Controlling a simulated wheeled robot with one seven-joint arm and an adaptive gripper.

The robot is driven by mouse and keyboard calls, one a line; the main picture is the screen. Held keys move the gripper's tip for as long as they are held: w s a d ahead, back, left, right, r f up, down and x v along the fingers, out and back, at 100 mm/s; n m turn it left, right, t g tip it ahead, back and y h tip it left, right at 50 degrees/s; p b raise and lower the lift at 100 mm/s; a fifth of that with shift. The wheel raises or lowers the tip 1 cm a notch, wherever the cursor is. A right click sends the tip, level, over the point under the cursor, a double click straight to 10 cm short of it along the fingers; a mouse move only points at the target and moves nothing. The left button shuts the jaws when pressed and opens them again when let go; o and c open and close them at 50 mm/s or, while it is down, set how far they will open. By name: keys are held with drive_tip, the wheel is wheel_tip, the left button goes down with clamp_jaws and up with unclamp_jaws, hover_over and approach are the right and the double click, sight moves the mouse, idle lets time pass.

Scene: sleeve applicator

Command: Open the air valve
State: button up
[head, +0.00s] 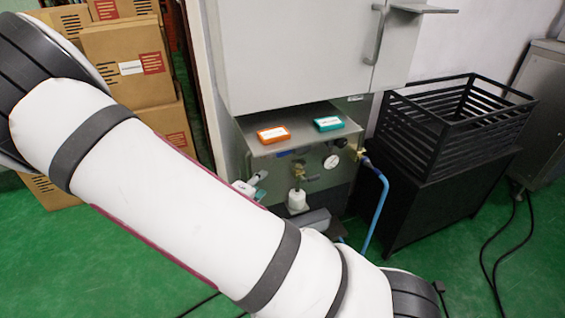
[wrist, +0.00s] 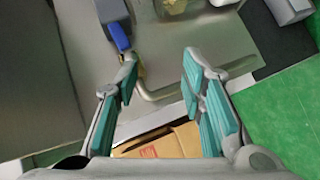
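In the head view, a small blue and brass fitting (head: 366,161), which looks like the air valve, sits at the right side of the machine's lower panel, with a blue hose (head: 376,210) hanging from it. In the wrist view, my gripper (wrist: 160,62) is open and empty, its two teal-padded fingers spread apart. A blue lever-like piece (wrist: 119,37) on a grey block lies just beyond the left fingertip; I cannot tell whether they touch, or whether it is the same fitting.
A pressure gauge (head: 332,161) and a brass fitting (head: 299,172) are on the panel. An orange box (head: 273,134) and a teal box (head: 328,124) lie on the shelf above. A black crate (head: 450,115) stands right; cardboard boxes (head: 125,60) are stacked left.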

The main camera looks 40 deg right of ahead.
sight(286, 153)
drive_tip(key=w+d+n+h+b, duration=0.1)
drive_tip(key=d+b, duration=0.1)
drive_tip(key=d, duration=0.2)
drive_tip(key=w+d+r+n+t+h+b, duration=0.1)
drive_tip(key=w+d+h+b, duration=0.1)
drive_tip(key=d, duration=0.3)
drive_tip(key=w+d+h+b, duration=0.1)
drive_tip(key=w+d+b, duration=0.1)
drive_tip(key=d, duration=0.3)
drive_tip(key=shift+w+r+n+t+h+b, duration=0.15)
drive_tip(key=shift+r+n+t+h+b, duration=0.05)
drive_tip(key=shift+n+t+h+b, duration=0.25)
clamp_jaws()
